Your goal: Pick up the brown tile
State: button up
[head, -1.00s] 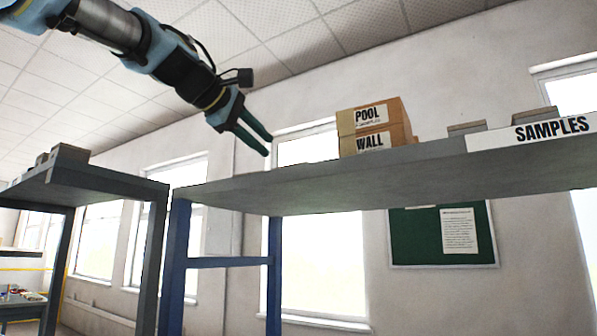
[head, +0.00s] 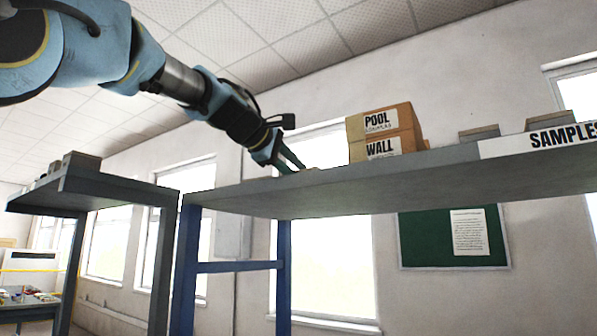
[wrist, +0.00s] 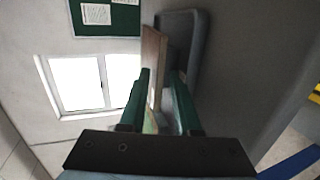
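My gripper (head: 290,165) is low over the left part of the high grey shelf, left of the cardboard boxes. In the wrist view its two green fingers (wrist: 160,90) stand apart with a gap between them. A long, thin brown piece (wrist: 153,58), which looks like the brown tile, lies just beyond the fingertips, in line with the gap. In the head view only a small tan bit (head: 312,169) shows by the fingertips at the shelf top. I cannot tell whether the fingers touch the piece.
The grey shelf (head: 300,194) carries stacked boxes marked POOL (head: 379,122) and WALL (head: 384,149), with grey blocks (head: 479,133) and a SAMPLES label (head: 550,139) farther right. Another grey shelf (head: 110,187) with small blocks stands at the left. A gap separates the shelves.

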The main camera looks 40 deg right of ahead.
jog(key=shift+c, duration=1)
jog(key=shift+c, duration=1.1)
jog(key=shift+f, duration=0.1)
grip_shut()
jog(key=shift+f, duration=0.25)
notch_tip(320, 180, up, 3)
jog(key=p, duration=0.2)
jog(key=shift+p, duration=0.35)
jog(key=shift+a, duration=0.1)
jog(key=f+b+v, duration=0.1)
jog(key=b+v, duration=0.2)
jog(key=v, duration=1.4)
jog(key=shift+a+f, duration=0.3)
